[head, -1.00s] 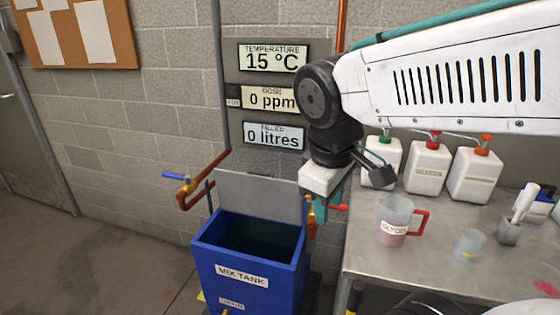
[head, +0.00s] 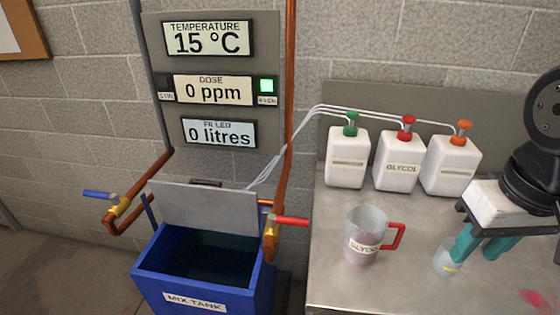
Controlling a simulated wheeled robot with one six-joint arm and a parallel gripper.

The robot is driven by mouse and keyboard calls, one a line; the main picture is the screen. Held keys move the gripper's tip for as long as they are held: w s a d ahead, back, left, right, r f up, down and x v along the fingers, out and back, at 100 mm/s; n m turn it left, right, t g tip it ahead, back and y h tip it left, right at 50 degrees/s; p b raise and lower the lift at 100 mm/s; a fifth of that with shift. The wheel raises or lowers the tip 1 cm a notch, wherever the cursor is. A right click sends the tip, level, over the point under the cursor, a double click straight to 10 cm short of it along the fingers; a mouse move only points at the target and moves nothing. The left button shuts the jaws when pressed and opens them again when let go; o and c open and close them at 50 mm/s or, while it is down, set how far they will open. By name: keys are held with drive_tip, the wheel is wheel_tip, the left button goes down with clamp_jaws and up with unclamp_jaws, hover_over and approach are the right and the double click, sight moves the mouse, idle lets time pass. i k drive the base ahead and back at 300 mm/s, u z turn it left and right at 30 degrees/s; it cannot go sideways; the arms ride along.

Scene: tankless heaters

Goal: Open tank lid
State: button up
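The blue mix tank (head: 150,284) stands at the lower left, with its dark inside visible from above. Its grey lid (head: 205,208) stands raised at the back of the tank, leaving the top uncovered. A dark handle (head: 206,183) shows at the lid's upper edge. My gripper (head: 476,254) is at the right, over the metal bench and well apart from the tank and lid. Its two teal fingers are spread, and nothing shows held between them. The left finger overlaps a small clear beaker (head: 446,263) in the view; I cannot tell whether they touch.
A clear glycol jug (head: 363,250) with a red handle stands on the bench (head: 325,285). Several white pump bottles (head: 398,162) stand behind it. A blue-handled valve (head: 100,195) and a red-handled valve (head: 288,220) flank the tank. The panel reads 15 °C, 0 ppm, 0 litres.

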sight(218, 209)
drive_tip(key=z, duration=0.2)
drive_tip(key=k, duration=0.45)
drive_tip(key=u, duration=1.05)
drive_tip(key=i, duration=0.5)
